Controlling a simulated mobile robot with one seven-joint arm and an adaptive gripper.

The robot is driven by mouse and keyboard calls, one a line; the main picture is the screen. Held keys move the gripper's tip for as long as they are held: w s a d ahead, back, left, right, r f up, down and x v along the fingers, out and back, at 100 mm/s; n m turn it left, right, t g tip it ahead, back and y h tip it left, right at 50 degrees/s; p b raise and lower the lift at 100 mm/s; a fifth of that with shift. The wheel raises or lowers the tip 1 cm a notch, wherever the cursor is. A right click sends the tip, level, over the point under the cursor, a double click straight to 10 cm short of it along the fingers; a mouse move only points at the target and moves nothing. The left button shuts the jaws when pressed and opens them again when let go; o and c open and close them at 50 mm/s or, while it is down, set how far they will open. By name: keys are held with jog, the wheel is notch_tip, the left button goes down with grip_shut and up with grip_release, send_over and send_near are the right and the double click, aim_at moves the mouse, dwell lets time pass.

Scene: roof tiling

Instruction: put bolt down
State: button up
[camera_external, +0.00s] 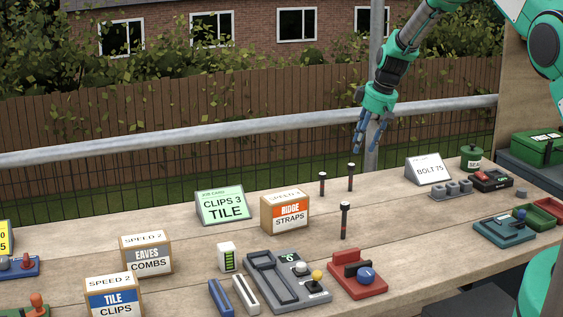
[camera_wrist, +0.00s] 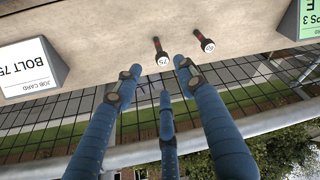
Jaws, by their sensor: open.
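Three dark bolts stand upright on the wooden bench. Two are at the back edge, a left one (camera_external: 322,184) and a right one (camera_external: 350,177); the third bolt (camera_external: 344,221) is nearer the middle. In the wrist view, the bolt marked 75 (camera_wrist: 161,52) and another bolt (camera_wrist: 203,41) are beyond the fingertips. My gripper (camera_external: 368,142) is open and empty, above the back edge near the right back bolt. Its blue fingers (camera_wrist: 155,80) are spread apart, with no bolt between them. A white job card reading BOLT 75 (camera_external: 429,170) stands to the right.
A metal rail (camera_external: 250,130) and mesh fence run behind the bench. A box of ridge straps (camera_external: 286,210) stands left of the bolts. Bare wood surrounds the bolts.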

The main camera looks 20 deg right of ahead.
dwell(0.6)
jog(key=s+a+r, duration=0.1)
jog(key=s+r, duration=0.2)
jog(key=r, duration=0.3)
jog(key=s+r+m, duration=0.1)
jog(key=s+r, duration=0.2)
jog(key=r, duration=0.4)
jog(key=s+a+r, duration=0.1)
jog(key=s+r, duration=0.3)
jog(key=r, duration=0.2)
jog(key=s+a+r+m+t, duration=0.1)
jog(key=s+r+m, duration=0.1)
jog(key=s+r, duration=1.4)
jog(key=s+r+m+h, duration=0.1)
jog(key=s+r, duration=0.1)
jog(key=s, duration=0.7)
jog(key=s+r+m, duration=0.1)
jog(key=s+r, duration=0.2)
jog(key=s, duration=0.5)
jog(key=s+f+m+t, duration=0.1)
jog(key=s+f+m, duration=0.1)
jog(key=s, duration=1.8)
jog(key=shift+f+h, duration=0.2)
jog(key=shift+h, duration=0.1)
jog(key=shift+d+f, duration=0.1)
